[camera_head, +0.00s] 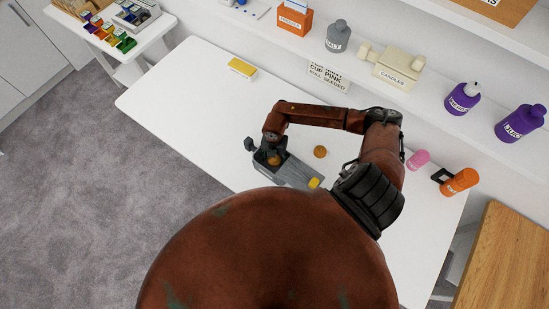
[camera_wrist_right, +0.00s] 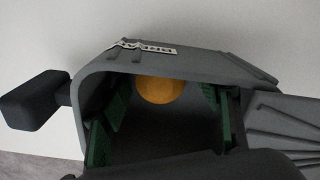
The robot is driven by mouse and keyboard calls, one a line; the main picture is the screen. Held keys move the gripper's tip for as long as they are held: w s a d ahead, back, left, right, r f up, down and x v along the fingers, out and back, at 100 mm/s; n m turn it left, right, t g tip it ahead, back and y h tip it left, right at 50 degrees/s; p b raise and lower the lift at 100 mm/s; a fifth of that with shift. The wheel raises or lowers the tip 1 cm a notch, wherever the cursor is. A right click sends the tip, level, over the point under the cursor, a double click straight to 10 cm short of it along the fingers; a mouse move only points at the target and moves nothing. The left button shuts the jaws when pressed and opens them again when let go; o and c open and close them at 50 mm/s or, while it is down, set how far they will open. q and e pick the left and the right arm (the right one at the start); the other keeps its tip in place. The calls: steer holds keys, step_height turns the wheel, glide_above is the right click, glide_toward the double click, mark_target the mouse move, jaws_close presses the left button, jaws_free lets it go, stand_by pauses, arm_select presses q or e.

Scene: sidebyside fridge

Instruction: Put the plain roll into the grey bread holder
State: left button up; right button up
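The grey bread holder (camera_head: 296,175) lies on the white table, and its labelled wall also shows in the right wrist view (camera_wrist_right: 190,62). An orange-brown roll (camera_head: 274,159) shows at its left end. In the right wrist view this roll (camera_wrist_right: 160,90) sits in the holder's mouth. A second brown roll (camera_head: 320,151) lies on the table to the right. I cannot tell which roll is plain. My right gripper (camera_head: 271,147) is over the holder's left end. Its green pads (camera_wrist_right: 160,120) stand apart, with gaps beside the roll. My left gripper is out of view.
A yellow item (camera_head: 314,183) is at the holder's right end. A yellow box (camera_head: 242,68) lies at the back left. The table's left part is clear.

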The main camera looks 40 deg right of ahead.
steer(key=shift+r, duration=0.1)
step_height(320, 180, up, 12)
steer(key=b, duration=0.1)
stand_by(0.5)
